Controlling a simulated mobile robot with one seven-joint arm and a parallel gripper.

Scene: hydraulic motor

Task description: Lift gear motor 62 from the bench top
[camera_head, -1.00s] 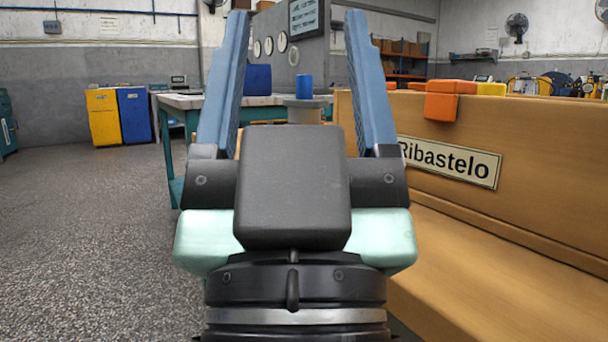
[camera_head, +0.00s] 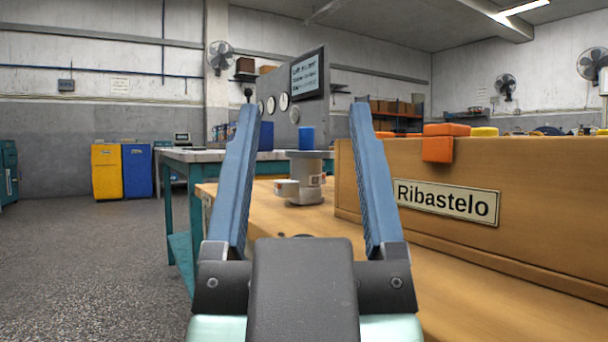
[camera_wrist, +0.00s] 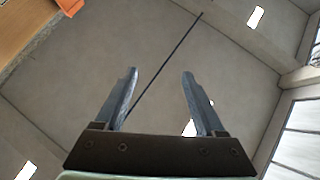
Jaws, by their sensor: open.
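A grey gear motor (camera_head: 305,178) stands upright on the wooden bench top (camera_head: 440,282), with a round flange on top and a small box on its left side. I cannot read its number. My gripper (camera_head: 306,108) is open and empty in the head view, its two blue fingers pointing up. The motor shows between the fingers but stands farther back, apart from them. In the wrist view my gripper (camera_wrist: 159,75) is also open, with only ceiling and walls between the fingers. The motor is not seen there.
A wooden box wall labelled Ribastelo (camera_head: 444,199) stands on the bench to the right, with orange blocks (camera_head: 438,148) on its edge. Open floor lies to the left.

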